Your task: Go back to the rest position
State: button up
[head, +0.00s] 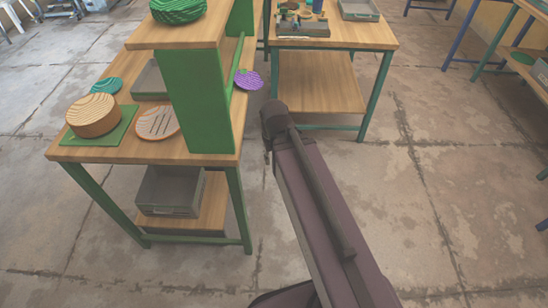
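My arm (318,215) reaches up from the bottom right of the head view, with a dark rounded joint (275,116) at its far end. My gripper is not visible in this view, so what it holds, if anything, cannot be seen. The arm's far joint is just right of a wooden bench (200,145) with a green upright plate (197,100).
A purple disc (249,80) is beside the plate. Another bench (350,35) stands behind. Right floor is clear.

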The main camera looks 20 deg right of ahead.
notch_tip(320, 180, up, 9)
jog(key=p, duration=0.9)
jog(key=shift+r, duration=0.15)
dwell(1.0)
jog(key=c, duration=0.4)
